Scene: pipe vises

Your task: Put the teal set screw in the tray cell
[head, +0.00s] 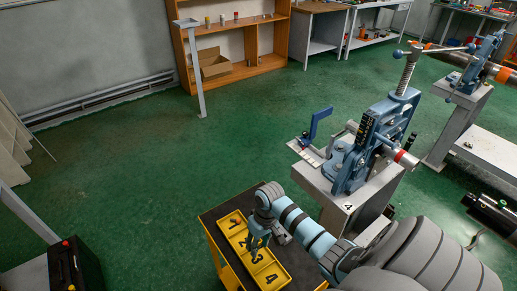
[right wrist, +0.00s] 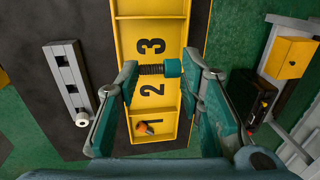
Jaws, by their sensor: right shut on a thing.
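The teal set screw (right wrist: 173,68) has a teal head and a dark threaded shank. It lies crosswise between the fingers of my right gripper (right wrist: 160,72), which is shut on it. The yellow tray (right wrist: 187,12) shows beneath, with numbered cells; in the wrist view the screw overlaps the area between the 2 and the 3. In the head view my right gripper (head: 258,246) is over the middle of the tray (head: 222,221), and I cannot make out the screw there. An orange-tipped small part (right wrist: 143,127) lies in cell 1. My left gripper is not in view.
The tray sits on a dark-topped yellow cart (head: 208,222). A grey bar with square holes (right wrist: 70,85) lies beside the tray. A blue pipe vise (head: 375,135) on a stand marked 4 rises right of the cart. Green floor left of the cart is open.

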